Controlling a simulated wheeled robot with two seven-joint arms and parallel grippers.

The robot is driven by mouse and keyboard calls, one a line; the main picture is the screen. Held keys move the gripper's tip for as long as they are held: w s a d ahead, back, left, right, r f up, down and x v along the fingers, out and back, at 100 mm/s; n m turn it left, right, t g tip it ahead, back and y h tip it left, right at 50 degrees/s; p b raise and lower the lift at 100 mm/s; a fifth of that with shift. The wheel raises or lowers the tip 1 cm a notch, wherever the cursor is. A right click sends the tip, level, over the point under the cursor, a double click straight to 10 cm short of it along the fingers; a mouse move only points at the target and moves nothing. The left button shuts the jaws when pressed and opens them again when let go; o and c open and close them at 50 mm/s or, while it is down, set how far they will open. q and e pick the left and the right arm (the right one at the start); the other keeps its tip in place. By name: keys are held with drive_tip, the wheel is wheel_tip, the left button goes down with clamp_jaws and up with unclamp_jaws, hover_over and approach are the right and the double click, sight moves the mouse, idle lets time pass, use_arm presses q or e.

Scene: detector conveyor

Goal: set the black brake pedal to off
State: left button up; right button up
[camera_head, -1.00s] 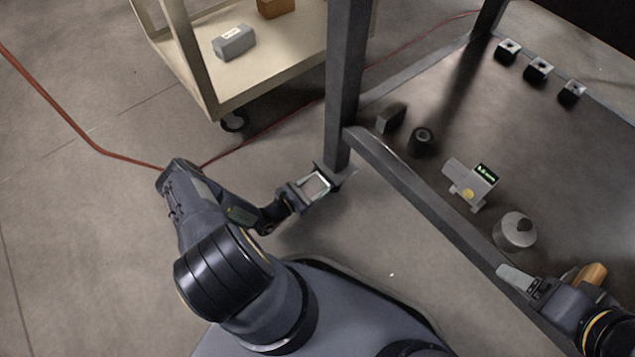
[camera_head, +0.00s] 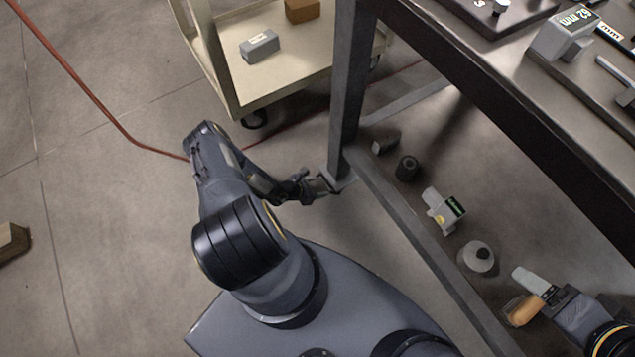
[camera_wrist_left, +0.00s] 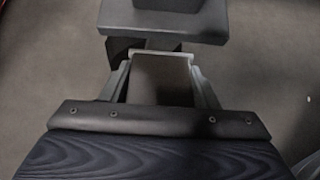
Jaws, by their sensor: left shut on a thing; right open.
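A dark flat piece, which looks like the black brake pedal (camera_head: 342,181), sits low at the foot of the bench leg. It shows as a dark plate (camera_wrist_left: 165,22) at the top of the left wrist view. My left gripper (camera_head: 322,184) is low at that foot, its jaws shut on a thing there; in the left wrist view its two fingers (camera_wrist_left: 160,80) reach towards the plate. The exact contact and the pedal's setting cannot be made out. My right gripper (camera_head: 527,295) is open at the lower right, beside an orange-brown piece (camera_head: 524,311).
The bench leg (camera_head: 350,80) and low rail (camera_head: 420,245) stand right of my left arm. Several small parts, including a grey device (camera_head: 438,207) and a round weight (camera_head: 479,256), lie under the bench. A cream cart (camera_head: 285,85) stands behind.

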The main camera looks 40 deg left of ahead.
sight(315, 187)
use_arm(q)
drive_tip(key=shift+r+g+p, duration=0.1)
drive_tip(key=shift+g+p, duration=0.2)
drive_tip(key=shift+p, duration=0.05)
drive_tip(key=o, duration=1.4)
drive_tip(key=p+v, duration=0.3)
drive_tip(key=v, duration=0.3)
drive_tip(key=shift+s+r, duration=0.1)
drive_tip(key=shift+r, duration=0.05)
drive_tip(key=shift+s+a+r, duration=0.15)
drive_tip(key=shift+s+r, duration=0.3)
drive_tip(key=shift+s, duration=0.1)
